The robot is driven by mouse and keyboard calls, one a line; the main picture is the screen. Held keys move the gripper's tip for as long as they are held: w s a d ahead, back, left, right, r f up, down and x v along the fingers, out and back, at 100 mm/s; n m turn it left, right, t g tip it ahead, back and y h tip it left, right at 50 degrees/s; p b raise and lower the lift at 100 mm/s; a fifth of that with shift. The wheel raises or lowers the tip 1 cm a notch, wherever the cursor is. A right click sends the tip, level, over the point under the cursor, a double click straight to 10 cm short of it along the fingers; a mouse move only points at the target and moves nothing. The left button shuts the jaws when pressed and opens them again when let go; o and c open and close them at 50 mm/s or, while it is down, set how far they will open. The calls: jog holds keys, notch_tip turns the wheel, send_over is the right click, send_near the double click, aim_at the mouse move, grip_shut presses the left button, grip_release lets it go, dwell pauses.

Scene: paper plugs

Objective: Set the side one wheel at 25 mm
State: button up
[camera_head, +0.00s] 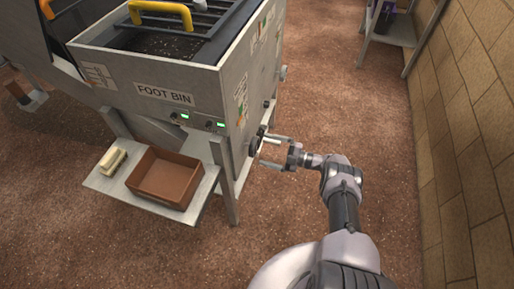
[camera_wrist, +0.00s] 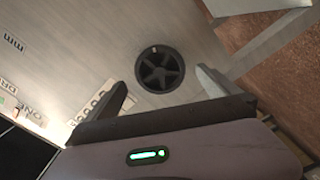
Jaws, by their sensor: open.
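A black spoked handwheel (camera_wrist: 160,71) with a small light knob near its top is on the machine's grey side panel in the wrist view. In the head view a dark wheel (camera_head: 255,140) shows edge-on at the machine's right side. My gripper (camera_head: 272,152) is open beside that wheel, its fingers pointing at the panel. In the wrist view my gripper (camera_wrist: 166,88) has one finger on each side, with the wheel between and a little beyond the tips. I cannot tell whether the fingers touch it. A row of small markings and "mm" lettering (camera_wrist: 13,42) are on the panel, too small to read a setting.
The machine's front bears a "FOOT BIN" label (camera_head: 164,94) and small green displays (camera_head: 214,124). A shelf (camera_head: 116,192) holds a brown tray (camera_head: 143,191) and a pale block (camera_head: 112,160).

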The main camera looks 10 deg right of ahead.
aim_at(257, 147)
jog(key=m, duration=0.6)
jog(key=shift+x, duration=2)
jog(key=shift+c, duration=0.4)
